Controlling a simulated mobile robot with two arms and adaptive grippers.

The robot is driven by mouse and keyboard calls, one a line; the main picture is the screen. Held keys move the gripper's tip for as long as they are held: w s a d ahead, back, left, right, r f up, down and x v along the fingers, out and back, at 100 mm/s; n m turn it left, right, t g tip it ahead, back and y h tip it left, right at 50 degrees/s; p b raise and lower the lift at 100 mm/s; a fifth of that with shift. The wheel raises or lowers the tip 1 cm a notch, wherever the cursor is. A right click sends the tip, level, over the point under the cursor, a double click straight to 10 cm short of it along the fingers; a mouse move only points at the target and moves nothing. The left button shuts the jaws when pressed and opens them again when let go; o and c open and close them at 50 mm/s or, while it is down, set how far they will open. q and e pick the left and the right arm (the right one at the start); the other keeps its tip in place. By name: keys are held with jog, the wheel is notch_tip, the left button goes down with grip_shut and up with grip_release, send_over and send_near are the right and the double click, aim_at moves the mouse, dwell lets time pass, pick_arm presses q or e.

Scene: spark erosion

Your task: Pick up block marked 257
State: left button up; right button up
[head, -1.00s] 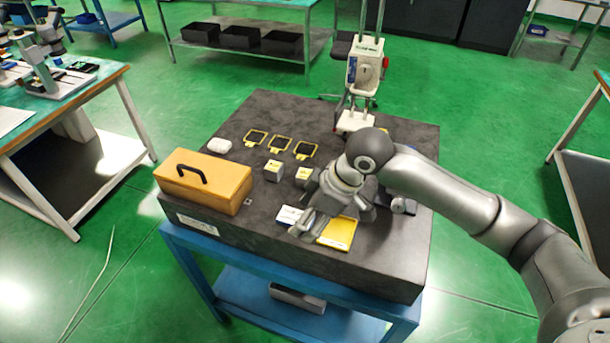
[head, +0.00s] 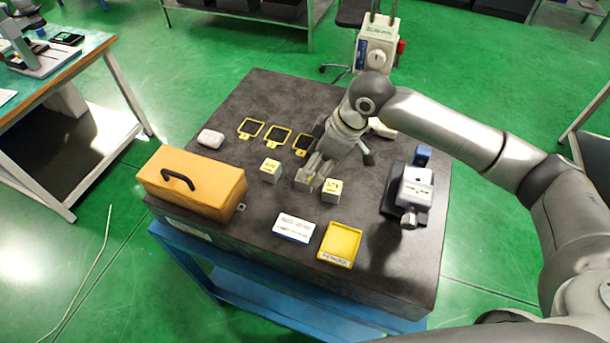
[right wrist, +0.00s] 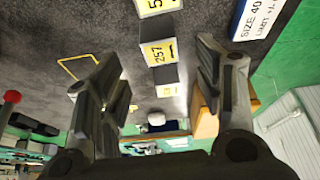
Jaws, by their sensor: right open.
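The block marked 257 (right wrist: 158,55), grey with a yellow label, shows in the right wrist view between my right gripper's spread fingers. My right gripper (right wrist: 160,85) is open and empty. In the head view my right gripper (head: 308,178) is low over the row of blocks and hides the middle one. One block (head: 331,190) stands to its right and another (head: 270,168) to its left. In the wrist view, one neighbouring block (right wrist: 157,6) is cut off at the top edge and a further one (right wrist: 167,91) is beyond. My left gripper is not in view.
Yellow frames (head: 277,137) lie behind the blocks. An orange box (head: 192,183) and a white case (head: 210,138) are at the left. A white labelled box (head: 293,228) and a yellow tray (head: 340,244) lie in front; a clamp-like device (head: 413,186) is at the right.

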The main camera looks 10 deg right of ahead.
jog(key=shift+a+f, duration=0.2)
jog(key=shift+f, duration=0.15)
jog(key=shift+w+f, duration=0.1)
jog(key=shift+f, duration=0.15)
jog(key=p+x, duration=0.2)
jog(key=x, duration=0.3)
jog(key=shift+a, duration=0.1)
jog(key=c, duration=1.2)
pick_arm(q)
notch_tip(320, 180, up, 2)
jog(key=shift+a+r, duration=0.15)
pick_arm(e)
jog(key=shift+r, duration=0.1)
